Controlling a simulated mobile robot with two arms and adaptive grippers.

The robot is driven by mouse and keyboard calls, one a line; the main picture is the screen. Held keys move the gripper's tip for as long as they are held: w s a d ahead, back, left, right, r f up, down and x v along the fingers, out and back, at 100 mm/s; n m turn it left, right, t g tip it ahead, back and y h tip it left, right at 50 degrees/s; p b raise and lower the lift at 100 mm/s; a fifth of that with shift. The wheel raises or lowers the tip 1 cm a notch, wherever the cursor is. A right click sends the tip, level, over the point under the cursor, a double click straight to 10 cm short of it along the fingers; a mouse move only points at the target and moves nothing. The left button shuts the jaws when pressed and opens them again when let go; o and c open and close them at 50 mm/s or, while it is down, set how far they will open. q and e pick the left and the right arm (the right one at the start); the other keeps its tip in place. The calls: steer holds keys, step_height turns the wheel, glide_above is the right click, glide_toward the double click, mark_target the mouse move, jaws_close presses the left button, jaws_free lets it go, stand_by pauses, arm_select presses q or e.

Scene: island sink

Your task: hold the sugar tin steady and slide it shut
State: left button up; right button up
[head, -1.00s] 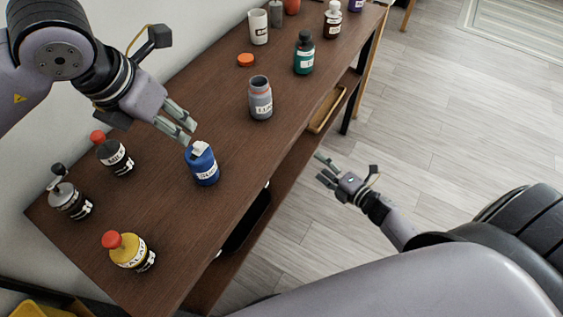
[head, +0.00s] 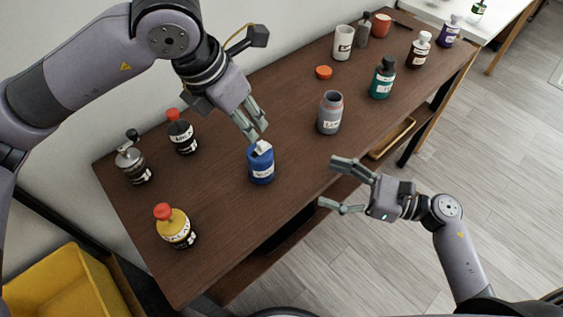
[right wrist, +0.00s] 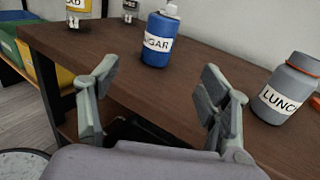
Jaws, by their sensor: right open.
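The blue sugar tin (head: 261,168) stands upright on the brown table, with a white piece (head: 262,148) on its top. The right wrist view shows the same tin (right wrist: 157,46), its label partly reading "SUGAR". I cannot tell how far its lid is open. My left gripper (head: 257,131) is just above and behind the tin, fingers pointing down toward it, slightly parted and empty; contact with the top is unclear. My right gripper (head: 338,184) is open and empty, off the table's front edge, right of the tin. Its two fingers (right wrist: 160,105) frame the space before the tin in the right wrist view.
A grey jar (head: 330,114), labelled "LUNCH" in the right wrist view (right wrist: 288,90), stands right of the tin. A yellow bottle (head: 175,228) and dark bottle (head: 182,133) stand left. An orange lid (head: 323,72) lies farther back. Tabletop around the tin is clear.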

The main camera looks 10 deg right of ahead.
glide_toward(259, 161)
steer(key=w+a+f, duration=0.1)
steer(key=w+a, duration=0.1)
steer(key=a, duration=0.1)
steer(key=w+a+f, duration=0.1)
steer(key=w+a, duration=0.1)
steer(key=a, duration=0.1)
steer(key=w+a+f, duration=0.1)
steer(key=w+a, duration=0.2)
steer(key=shift+a+f, duration=0.1)
steer(key=shift+f, duration=0.15)
steer(key=shift+c, duration=0.3)
steer(key=shift+s, duration=0.1)
steer(key=c, duration=1.3)
stand_by(0.5)
